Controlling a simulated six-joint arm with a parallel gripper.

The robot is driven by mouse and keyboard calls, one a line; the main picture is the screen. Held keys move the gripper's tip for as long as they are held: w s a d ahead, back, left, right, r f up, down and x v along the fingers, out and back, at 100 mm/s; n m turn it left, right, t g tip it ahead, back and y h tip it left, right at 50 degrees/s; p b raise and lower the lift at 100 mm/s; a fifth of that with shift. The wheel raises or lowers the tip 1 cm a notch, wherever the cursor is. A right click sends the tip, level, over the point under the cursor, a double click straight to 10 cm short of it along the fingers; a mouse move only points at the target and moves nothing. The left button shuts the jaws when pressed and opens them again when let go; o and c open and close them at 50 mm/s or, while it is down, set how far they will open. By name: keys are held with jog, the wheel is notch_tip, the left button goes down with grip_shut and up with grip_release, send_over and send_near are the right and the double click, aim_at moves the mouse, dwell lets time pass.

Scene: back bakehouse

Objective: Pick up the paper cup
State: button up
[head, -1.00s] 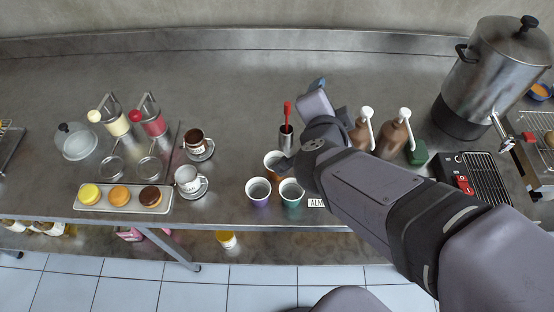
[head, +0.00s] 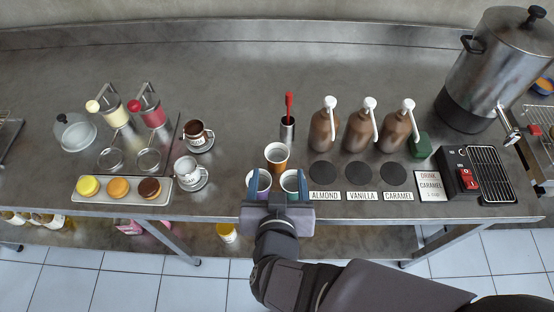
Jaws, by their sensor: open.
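Three paper cups stand in a cluster near the counter's front edge. The orange-brown cup (head: 277,156) is at the back, the purple cup (head: 264,181) at front left and the teal cup (head: 289,181) at front right. My gripper (head: 277,178) is open, its two blue fingers pointing toward the back of the counter. Its left finger overlaps the purple cup in the picture and its right finger the teal cup. The orange-brown cup lies beyond the fingertips. The gripper hides the lower parts of the front cups; I cannot tell whether it touches them.
A dark canister with a red-handled tool (head: 288,130) stands behind the cups. Syrup bottles (head: 323,130) stand to the right behind dark discs. A card reading "DRINK CARAMEL" (head: 431,185) lies further right.

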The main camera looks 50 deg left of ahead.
aim_at(277, 149)
jog(key=x, duration=0.6)
jog(key=shift+w+a, duration=0.1)
jog(key=shift+w+a+f, duration=0.1)
jog(key=shift+p+x, duration=0.5)
jog(key=shift+x, duration=2.05)
jog(key=shift+a+f, duration=0.1)
jog(key=c, duration=1.1)
